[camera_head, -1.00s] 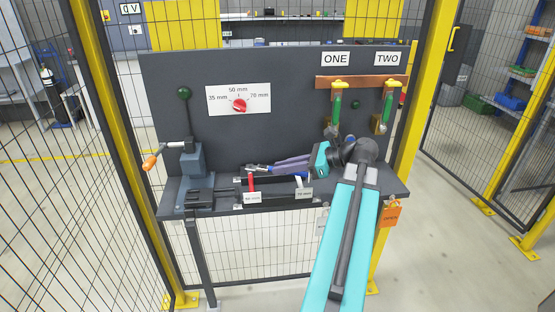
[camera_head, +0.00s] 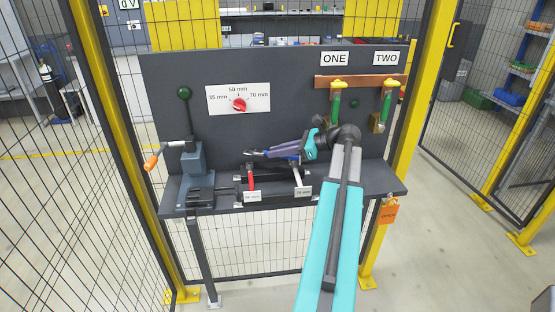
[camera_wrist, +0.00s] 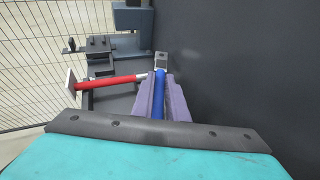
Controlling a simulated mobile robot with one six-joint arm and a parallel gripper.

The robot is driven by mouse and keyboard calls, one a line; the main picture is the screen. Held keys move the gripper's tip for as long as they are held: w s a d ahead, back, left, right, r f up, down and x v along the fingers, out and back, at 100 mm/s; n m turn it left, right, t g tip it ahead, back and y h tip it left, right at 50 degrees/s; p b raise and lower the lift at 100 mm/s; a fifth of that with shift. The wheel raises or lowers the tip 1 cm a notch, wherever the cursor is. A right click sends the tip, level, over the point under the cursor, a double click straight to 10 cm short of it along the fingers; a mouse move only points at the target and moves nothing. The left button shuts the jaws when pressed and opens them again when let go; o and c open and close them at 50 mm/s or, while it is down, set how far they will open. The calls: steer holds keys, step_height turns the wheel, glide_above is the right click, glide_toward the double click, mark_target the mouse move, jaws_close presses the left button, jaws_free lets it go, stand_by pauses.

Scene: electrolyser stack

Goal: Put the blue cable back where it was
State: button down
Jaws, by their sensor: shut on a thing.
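The blue cable (camera_wrist: 158,98) lies between the purple fingers of my gripper (camera_wrist: 163,88) in the wrist view, with a grey metal end (camera_wrist: 160,64) beyond the fingertips. My gripper is shut on it. In the head view my gripper (camera_head: 262,153) reaches left over the bench, a little above the dark rack (camera_head: 270,196). A red cable (camera_head: 251,181) stands in the rack, below the fingertips; it also shows in the wrist view (camera_wrist: 112,80), left of the blue cable.
Two small label plates, the left one (camera_head: 252,197) and the right one reading 70 mm (camera_head: 303,191), front the rack. The dark back panel (camera_head: 290,105) is close behind. Green-handled items (camera_head: 337,105) hang upper right.

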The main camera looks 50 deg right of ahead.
stand_by(0.3)
steer(key=shift+f+p, duration=0.65)
steer(key=shift+f, duration=1.1)
steer(key=shift+f, duration=0.15)
steer(key=c, duration=1.7)
jaws_free()
steer(key=shift+f, duration=0.1)
steer(key=shift+c, duration=0.2)
steer(key=shift+r, duration=0.25)
steer(key=b+v, duration=0.3)
steer(key=v, duration=0.9)
